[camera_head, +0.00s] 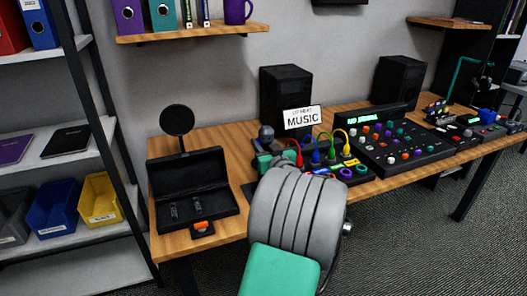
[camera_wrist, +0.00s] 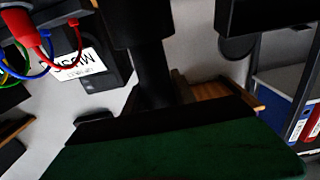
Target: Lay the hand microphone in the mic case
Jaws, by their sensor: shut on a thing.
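The hand microphone (camera_head: 266,134) has a dark rounded head and stands up out of my gripper (camera_head: 264,158) in the head view. My gripper's green end is shut on it, above the desk. In the wrist view the microphone's black body (camera_wrist: 155,75) rises from behind the green part of my gripper (camera_wrist: 180,125). Its lower part is hidden there. The mic case (camera_head: 215,216) is black and lies open on the desk's left end, its lid raised at the back. Two small grey pieces show in it. My gripper is to the right of the case, apart from it.
A round black disc (camera_head: 177,120) on a stem stands behind the case. A small box with an orange top (camera_head: 201,227) sits at its front. A mixer with coloured cables (camera_head: 330,158), a MUSIC sign (camera_head: 302,118) and a speaker (camera_head: 286,88) are near my gripper.

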